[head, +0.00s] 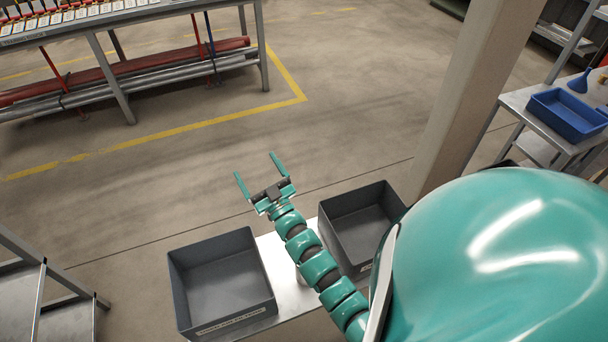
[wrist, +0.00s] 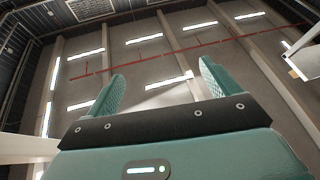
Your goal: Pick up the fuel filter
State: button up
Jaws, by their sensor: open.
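My gripper (head: 257,174) is open and empty in the head view, held out in front of the two grey bins with its fingers spread. The wrist view also shows my gripper (wrist: 160,85), its two teal fingers apart with nothing between them. The wrist camera faces the ceiling and its lights. I cannot make out a fuel filter in either view.
Two dark grey bins, a left one (head: 182,288) and a right one (head: 337,203), stand on a light surface by my arm. A pillar (head: 470,90) rises at right. A blue tray (head: 567,113) sits on a bench there. A long rack (head: 120,75) stands at upper left. Open floor (head: 180,180) lies between.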

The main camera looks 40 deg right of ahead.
jog(key=w+f+n+g+y, duration=0.2)
jog(key=w+f+n+g, duration=0.1)
jog(key=f+g, duration=0.95)
jog(key=s+d+f+n+g+h, duration=0.1)
jog(key=s+f+g, duration=0.2)
jog(key=s, duration=0.3)
jog(key=s+d+f+n+g, duration=0.2)
jog(key=s+g, duration=0.2)
jog(key=s, duration=0.1)
jog(key=s+d+f+n+g+h, duration=0.1)
jog(key=s+f+g, duration=0.2)
jog(key=s, duration=0.3)
jog(key=f, duration=0.3)
jog(key=f+b, duration=0.1)
jog(key=f, duration=0.3)
jog(key=f+b, duration=0.1)
jog(key=f, duration=0.2)
jog(key=shift+s+d+f, duration=0.2)
jog(key=shift+s+d, duration=0.05)
notch_tip(320, 180, down, 6)
jog(key=shift+d+f, duration=0.15)
jog(key=shift+f, duration=0.1)
jog(key=c, duration=1.5)
